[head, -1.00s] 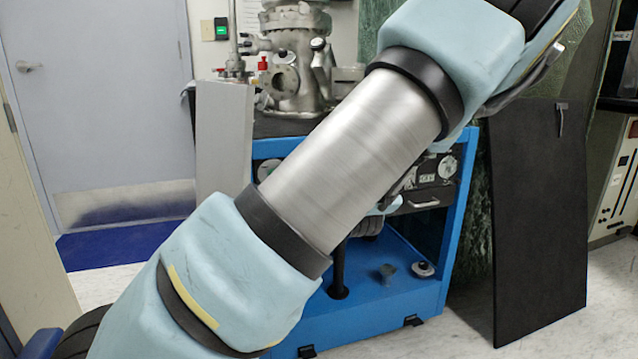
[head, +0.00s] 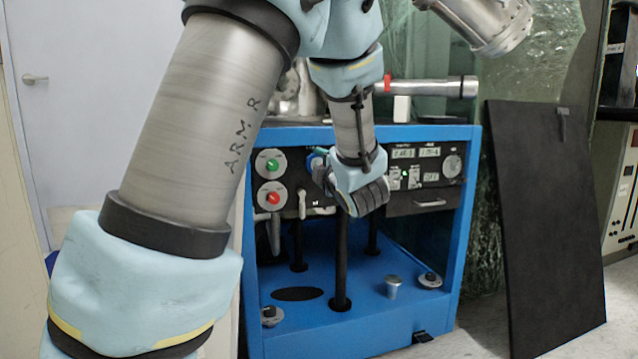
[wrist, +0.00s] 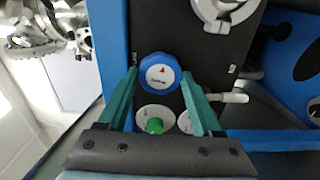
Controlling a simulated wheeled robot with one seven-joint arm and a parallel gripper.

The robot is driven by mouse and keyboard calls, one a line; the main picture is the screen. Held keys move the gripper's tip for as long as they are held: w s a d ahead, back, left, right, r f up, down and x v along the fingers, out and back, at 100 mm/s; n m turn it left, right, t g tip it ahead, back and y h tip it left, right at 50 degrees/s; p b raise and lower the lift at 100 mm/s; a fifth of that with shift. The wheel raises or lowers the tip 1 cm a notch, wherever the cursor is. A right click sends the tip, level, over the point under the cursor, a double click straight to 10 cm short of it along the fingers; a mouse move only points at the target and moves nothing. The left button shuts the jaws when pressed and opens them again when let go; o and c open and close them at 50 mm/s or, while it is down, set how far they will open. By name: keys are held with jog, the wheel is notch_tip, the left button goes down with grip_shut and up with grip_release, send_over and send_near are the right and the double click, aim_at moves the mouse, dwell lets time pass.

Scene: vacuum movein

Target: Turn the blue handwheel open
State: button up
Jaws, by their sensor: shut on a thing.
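The blue handwheel (wrist: 160,73) is in the upper middle of the wrist view. It has a white centre disc with a small red arrow that points up in the picture. The fingers of my gripper (wrist: 160,78) lie on its left and right sides, shut on it. In the head view only part of the blue handwheel (head: 313,160) shows on the cart's front panel, left of the wrist. My gripper (head: 320,172) is largely hidden there by my own arm.
The blue cart (head: 465,200) carries a green button (head: 272,164) and a red button (head: 272,197) left of the handwheel. A gauge panel (head: 425,165) is at right. A black board (head: 545,220) leans right of the cart. A grey door (head: 80,110) is at left.

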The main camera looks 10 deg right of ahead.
jog(key=shift+f+n+b, duration=0.1)
jog(key=shift+n+b, duration=1.1)
jog(key=shift+b, duration=0.3)
jog(key=o, duration=1.4)
jog(key=shift+s, duration=0.1)
jog(key=s+p, duration=0.1)
jog(key=s, duration=0.2)
jog(key=s+d+p, duration=0.1)
jog(key=s, duration=0.6)
jog(key=shift+s+d+p, duration=0.2)
jog(key=shift+s+p, duration=0.05)
jog(key=shift+p, duration=0.15)
jog(key=shift+s, duration=0.1)
